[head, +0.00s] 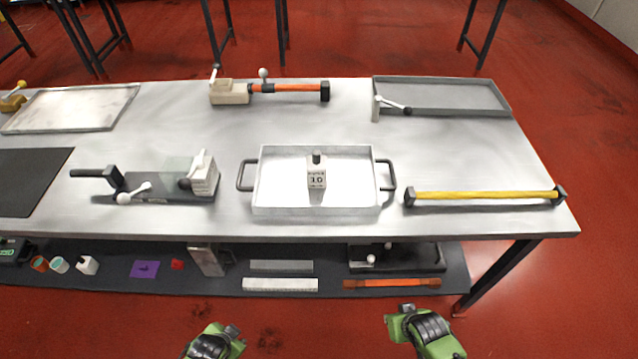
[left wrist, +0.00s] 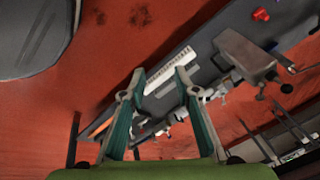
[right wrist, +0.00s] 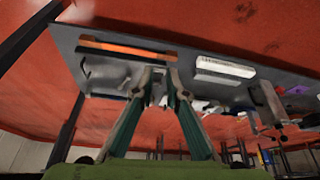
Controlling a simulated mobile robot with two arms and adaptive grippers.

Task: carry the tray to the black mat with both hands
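The white-grey tray (head: 270,209) with a dark handle at each end sits near the table's front edge, mid-right in the head view. A small block marked 10 (head: 317,179) with a dark knob stands upright in it. The black mat (head: 30,180) lies flat at the table's left, cut off by the picture edge. My left gripper (head: 222,335) and my right gripper (head: 412,318) are low in front of the table, apart from the tray. The left fingers (left wrist: 160,72) are spread and empty. The right fingers (right wrist: 159,73) show a narrower gap, with nothing held.
Between tray and mat stands a dark fixture with a clear block (head: 165,185). A yellow bar (head: 485,195) lies right of the tray. Behind are an orange bar tool (head: 285,88), a grey tray (head: 440,112) and a pale tray (head: 75,125). A lower shelf (head: 215,280) holds small items.

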